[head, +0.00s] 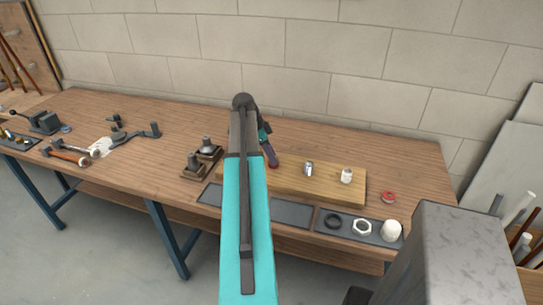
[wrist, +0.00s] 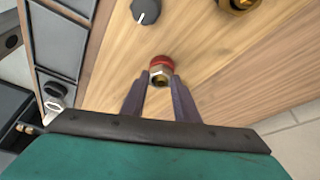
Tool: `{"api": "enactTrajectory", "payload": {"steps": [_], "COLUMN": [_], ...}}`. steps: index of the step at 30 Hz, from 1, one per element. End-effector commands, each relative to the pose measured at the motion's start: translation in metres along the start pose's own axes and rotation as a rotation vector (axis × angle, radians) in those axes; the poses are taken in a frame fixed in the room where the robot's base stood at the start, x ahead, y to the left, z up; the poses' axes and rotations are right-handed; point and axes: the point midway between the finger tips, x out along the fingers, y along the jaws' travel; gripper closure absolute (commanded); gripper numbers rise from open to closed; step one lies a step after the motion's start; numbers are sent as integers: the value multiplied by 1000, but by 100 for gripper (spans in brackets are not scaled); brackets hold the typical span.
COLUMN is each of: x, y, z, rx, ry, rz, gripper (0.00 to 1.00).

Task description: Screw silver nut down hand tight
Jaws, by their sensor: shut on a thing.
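In the wrist view, the silver nut (wrist: 160,71) is a small hexagonal metal ring between the tips of my gripper (wrist: 160,81). A red part shows directly behind it and a brass-coloured centre shows inside it. My gripper's dark purple fingers are shut on the nut, over the light wooden board (wrist: 115,60). How far the nut sits on its thread cannot be told. In the head view, my arm hides the nut and most of my gripper at the left end of the board (head: 335,190).
A silver fitting (head: 308,168) and a white fitting (head: 346,175) stand on the board, right of my gripper. A red ring (head: 388,197) lies right of the board. A dark tray (head: 347,234) in front holds a black ring, a white nut and a white cap. The wall stands behind the bench.

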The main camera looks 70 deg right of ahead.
Motion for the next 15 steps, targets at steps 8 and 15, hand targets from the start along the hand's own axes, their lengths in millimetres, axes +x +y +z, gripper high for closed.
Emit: {"api": "enactTrajectory", "payload": {"steps": [8,15], "x": [1,1], "y": [-4,-2], "z": [0,0], "rx": [184,259], "ry": [0,1], "rz": [77,107], "gripper": [95,95]}}
